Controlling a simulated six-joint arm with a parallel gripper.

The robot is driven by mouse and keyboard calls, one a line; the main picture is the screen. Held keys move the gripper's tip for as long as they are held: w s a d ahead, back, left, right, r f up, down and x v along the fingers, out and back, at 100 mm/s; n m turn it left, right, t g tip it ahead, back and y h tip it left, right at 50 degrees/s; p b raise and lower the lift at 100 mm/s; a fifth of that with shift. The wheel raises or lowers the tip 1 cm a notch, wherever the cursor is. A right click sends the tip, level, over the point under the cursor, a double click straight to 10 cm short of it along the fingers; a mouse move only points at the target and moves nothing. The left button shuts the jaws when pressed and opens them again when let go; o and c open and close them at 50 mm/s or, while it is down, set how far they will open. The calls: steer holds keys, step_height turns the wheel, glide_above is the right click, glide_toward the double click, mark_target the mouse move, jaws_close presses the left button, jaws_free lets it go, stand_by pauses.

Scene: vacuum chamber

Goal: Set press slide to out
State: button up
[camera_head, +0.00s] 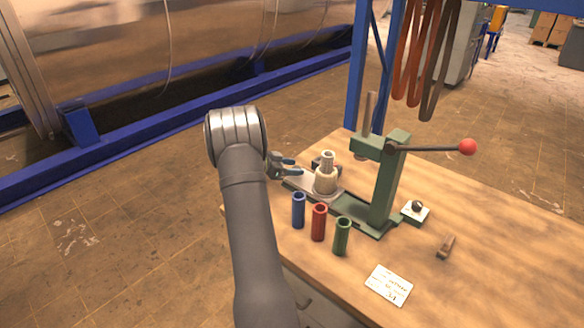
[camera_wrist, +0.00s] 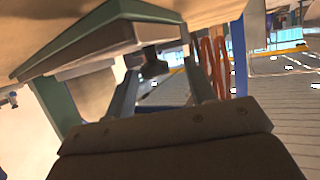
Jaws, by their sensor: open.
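The green press (camera_head: 388,180) stands on the wooden bench. Its grey slide (camera_head: 301,183) reaches out from the left end of the green base, and a cream stepped fixture (camera_head: 326,180) stands upright on it. The fixture is left of the press ram, not under it. My gripper (camera_head: 294,167) is at the slide's left end, beside the fixture. In the wrist view my open gripper (camera_wrist: 163,72) has a finger on each side of a dark handle (camera_wrist: 152,68) below the slide's end. I cannot tell whether the fingers touch it.
Blue (camera_head: 298,211), red (camera_head: 319,222) and green (camera_head: 342,237) tubes stand in front of the press base. The press lever ends in a red ball (camera_head: 467,147) at right. A white card (camera_head: 389,285) lies near the front edge. The bench's right side is mostly clear.

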steer(key=v, duration=1.7)
steer(key=shift+a, duration=0.2)
steer(key=shift+d, duration=0.1)
steer(key=x, duration=1.7)
steer(key=shift+d, duration=0.2)
steer(key=shift+a, duration=0.1)
steer(key=v, duration=1.6)
steer(key=shift+a, duration=0.2)
